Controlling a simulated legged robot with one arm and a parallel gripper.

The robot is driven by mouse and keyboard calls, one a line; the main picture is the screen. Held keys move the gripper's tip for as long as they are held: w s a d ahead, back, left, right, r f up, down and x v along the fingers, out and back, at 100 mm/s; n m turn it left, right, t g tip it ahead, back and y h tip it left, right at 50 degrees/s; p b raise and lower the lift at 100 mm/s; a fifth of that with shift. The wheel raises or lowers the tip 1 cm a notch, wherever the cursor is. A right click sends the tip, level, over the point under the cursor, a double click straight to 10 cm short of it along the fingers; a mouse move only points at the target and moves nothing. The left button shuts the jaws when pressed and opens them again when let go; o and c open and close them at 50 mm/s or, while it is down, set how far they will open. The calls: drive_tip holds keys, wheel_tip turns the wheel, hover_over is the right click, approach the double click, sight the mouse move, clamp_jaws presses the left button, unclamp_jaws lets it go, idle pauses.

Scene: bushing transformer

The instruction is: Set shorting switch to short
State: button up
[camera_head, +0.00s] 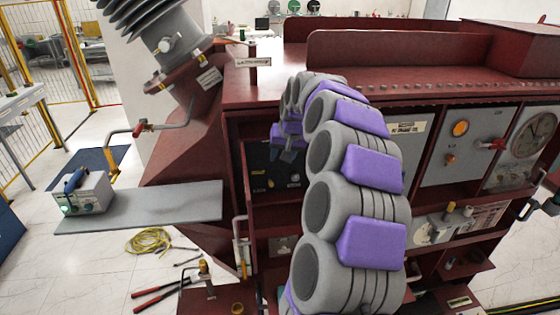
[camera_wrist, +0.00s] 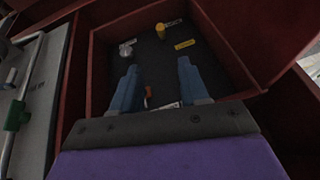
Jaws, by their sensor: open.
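A dark panel (camera_wrist: 150,68) is set back inside a dark red box in the wrist view. It carries a silver knob (camera_wrist: 127,48) at the left, a yellow knob (camera_wrist: 161,29) at the top, and a yellow label (camera_wrist: 184,44). A small orange part (camera_wrist: 148,91) shows low between my fingers. The lettering is too small to read, so I cannot tell which part is the shorting switch. My gripper (camera_wrist: 158,66) is open and empty, its two blue fingers pointing at the panel. The panel's lower part is hidden by the gripper. In the head view my arm partly covers the panel (camera_head: 265,178).
The box's red walls (camera_wrist: 222,45) stand close around the fingers. A grey panel (camera_wrist: 40,105) with a green-handled part is at the wrist view's left. In the head view, a grey shelf (camera_head: 150,207) holds a device (camera_head: 84,193); a yellow cable (camera_head: 150,240) lies on the floor.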

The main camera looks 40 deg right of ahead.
idle(0.4)
drive_tip(key=n+t+h+b, duration=0.3)
drive_tip(key=h+b, duration=0.1)
drive_tip(key=b, duration=0.1)
approach(271, 184)
drive_tip(key=b+x, duration=0.1)
drive_tip(key=x, duration=0.8)
drive_tip(key=shift+f, duration=0.2)
idle(0.3)
clamp_jaws()
idle(0.4)
